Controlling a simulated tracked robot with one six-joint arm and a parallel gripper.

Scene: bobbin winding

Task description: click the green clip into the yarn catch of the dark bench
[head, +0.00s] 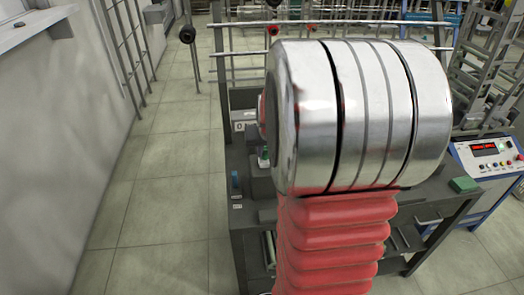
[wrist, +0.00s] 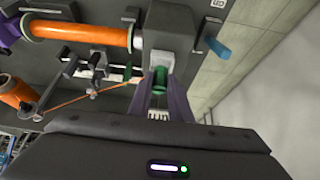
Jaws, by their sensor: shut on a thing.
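The green clip (wrist: 160,80) is between the two purple fingertips of my gripper (wrist: 165,98) in the wrist view, and the fingers are shut on it. Its far end is at the edge of a dark grey block on the dark bench (wrist: 105,12); I cannot tell whether they touch. The yarn catch cannot be made out clearly. In the head view my own arm covers most of the dark bench (head: 238,215), and a small green spot shows at its left edge.
An orange wound bobbin (wrist: 80,33) lies beside the grey block, and a blue peg (wrist: 218,47) sticks out on its other side. Orange yarn runs from an orange cone (wrist: 18,92) toward the clip. A green block (head: 463,184) sits at the bench's right end. Floor left is clear.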

